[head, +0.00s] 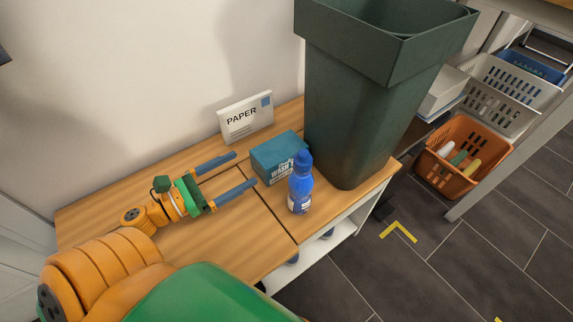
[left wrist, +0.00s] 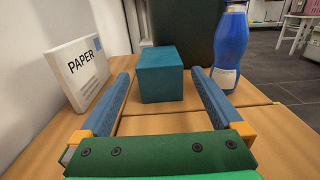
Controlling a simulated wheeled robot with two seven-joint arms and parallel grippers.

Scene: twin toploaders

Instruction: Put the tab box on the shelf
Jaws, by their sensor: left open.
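The tab box is a teal box marked "WASH" (head: 279,158) on the wooden shelf top (head: 205,237). It stands between the white PAPER sign and a blue bottle. My left gripper (head: 227,173) is open and empty, low over the shelf top, with its fingers pointing at the box. In the left wrist view the box (left wrist: 161,74) sits ahead, centred between the two open fingers (left wrist: 164,82), apart from them or just at their tips; I cannot tell the exact gap. My right gripper is not in view.
A blue bottle (head: 300,184) stands close to the right of the box. A white PAPER sign (head: 245,118) leans near the wall behind. A large dark green bin (head: 365,100) stands right behind the box. An orange basket (head: 462,158) is farther right. The shelf's left part is clear.

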